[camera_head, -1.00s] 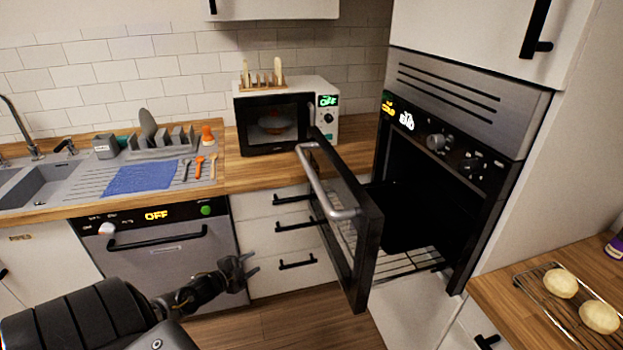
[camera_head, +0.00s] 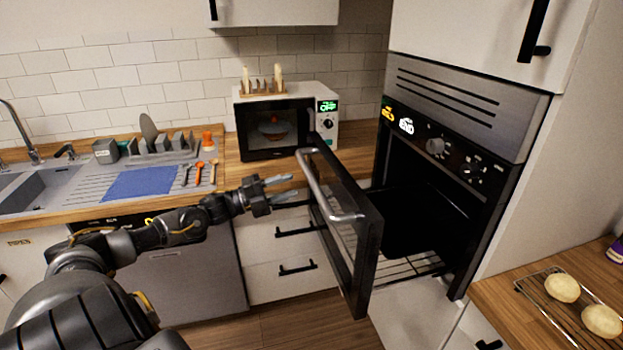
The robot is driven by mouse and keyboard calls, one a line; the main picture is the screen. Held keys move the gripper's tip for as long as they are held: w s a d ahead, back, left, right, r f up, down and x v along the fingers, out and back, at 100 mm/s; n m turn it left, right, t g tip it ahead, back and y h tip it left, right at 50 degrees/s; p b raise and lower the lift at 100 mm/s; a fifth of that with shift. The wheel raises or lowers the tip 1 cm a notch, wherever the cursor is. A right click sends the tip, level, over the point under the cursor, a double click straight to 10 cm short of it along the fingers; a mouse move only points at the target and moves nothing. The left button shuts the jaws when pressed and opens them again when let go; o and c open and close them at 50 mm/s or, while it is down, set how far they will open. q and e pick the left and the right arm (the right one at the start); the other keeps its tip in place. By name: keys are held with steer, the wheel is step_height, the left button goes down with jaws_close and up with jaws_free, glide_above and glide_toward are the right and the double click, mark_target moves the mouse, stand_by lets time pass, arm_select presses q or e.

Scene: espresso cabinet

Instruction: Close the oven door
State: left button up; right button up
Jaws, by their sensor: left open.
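The oven (camera_head: 440,140) is built into the tall cabinet at the right. Its dark glass door (camera_head: 350,235) stands open, swung out to the left on a side hinge, with a long silver handle (camera_head: 318,185) on its outer face. The dark oven cavity (camera_head: 425,225) is exposed, with a wire rack (camera_head: 410,268) low inside. My left gripper (camera_head: 278,188) is open and empty, to the left of the door, with its fingers pointing right toward the handle and apart from it in the picture. My right gripper is not in view.
A microwave (camera_head: 275,125) stands on the wooden counter behind the door. A dishwasher (camera_head: 195,270) and drawers (camera_head: 290,255) lie below the counter. At the lower right, a cooling rack (camera_head: 555,310) with round buns rests on another counter. Floor is clear below the door.

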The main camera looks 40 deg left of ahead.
mark_target(311, 179)
arm_select(q)
steer(key=shift+p+x, duration=1.1)
steer(key=shift+x, duration=2.75)
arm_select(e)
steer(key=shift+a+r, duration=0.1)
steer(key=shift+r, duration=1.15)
